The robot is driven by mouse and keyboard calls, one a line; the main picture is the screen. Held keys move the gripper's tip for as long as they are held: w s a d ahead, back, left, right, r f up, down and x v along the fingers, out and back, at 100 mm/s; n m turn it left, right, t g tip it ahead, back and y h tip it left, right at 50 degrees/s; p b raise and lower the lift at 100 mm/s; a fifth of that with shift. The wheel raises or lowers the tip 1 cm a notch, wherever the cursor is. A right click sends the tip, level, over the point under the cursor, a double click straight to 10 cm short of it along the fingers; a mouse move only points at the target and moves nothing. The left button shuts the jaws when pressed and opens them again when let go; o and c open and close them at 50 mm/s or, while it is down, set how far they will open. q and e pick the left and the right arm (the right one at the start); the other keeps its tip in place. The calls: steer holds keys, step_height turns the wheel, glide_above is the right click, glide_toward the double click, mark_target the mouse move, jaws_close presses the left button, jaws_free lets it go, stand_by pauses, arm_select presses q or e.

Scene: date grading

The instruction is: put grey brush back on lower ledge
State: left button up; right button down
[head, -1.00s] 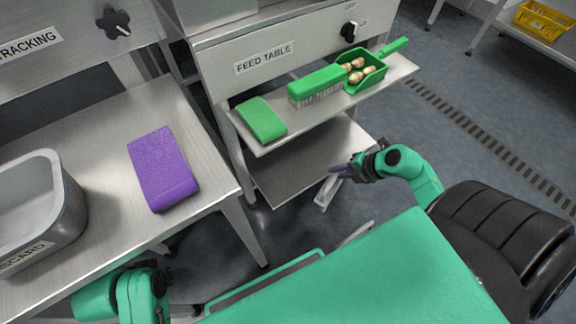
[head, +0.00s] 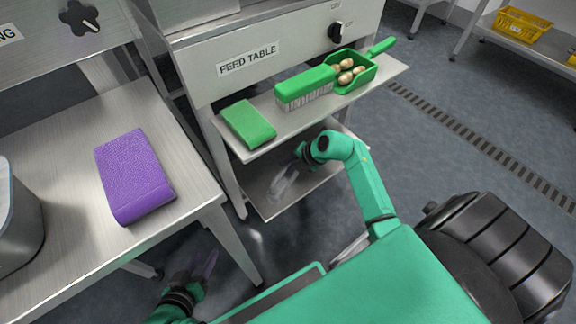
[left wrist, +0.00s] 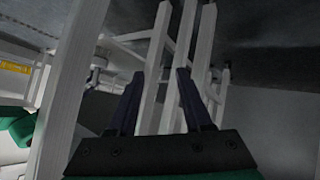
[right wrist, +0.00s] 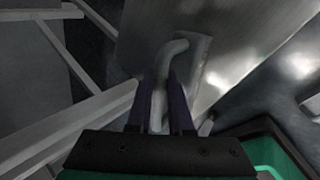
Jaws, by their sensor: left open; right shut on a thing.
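The grey brush (head: 284,183) shows at the lower ledge (head: 258,206) of the feed table, blurred by motion. My right gripper (head: 300,160) is shut on it, beneath the front edge of the upper ledge. In the right wrist view the brush's curved handle (right wrist: 174,48) runs up between the fingers (right wrist: 163,105), with the metal ledge (right wrist: 145,22) beyond it. I cannot tell whether the brush touches the ledge. My left gripper (head: 203,266) is open and empty, low by the left table's leg; its fingers also show in the left wrist view (left wrist: 157,100).
The upper ledge (head: 290,121) above my right gripper bears a green pad (head: 248,124), a green brush (head: 306,88) and a green scoop (head: 366,72) with several dates. A purple pad (head: 133,178) lies on the left table (head: 60,130). Table legs stand close to my left gripper.

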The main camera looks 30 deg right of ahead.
steer(key=c, duration=0.8)
jaws_free()
arm_select(q)
steer(key=s+a+r+g+y+p, duration=0.2)
steer(key=a+r+g, duration=0.1)
steer(key=a, duration=0.2)
steer(key=s+a+r+g+y+p, duration=0.2)
steer(key=a+r, duration=0.1)
steer(key=a, duration=0.2)
steer(key=shift+s+g+p, duration=0.25)
steer(key=shift+g+p, duration=0.05)
steer(key=shift+g, duration=0.1)
arm_select(e)
steer(key=v, duration=1.2)
arm_select(q)
steer(key=shift+d, duration=0.1)
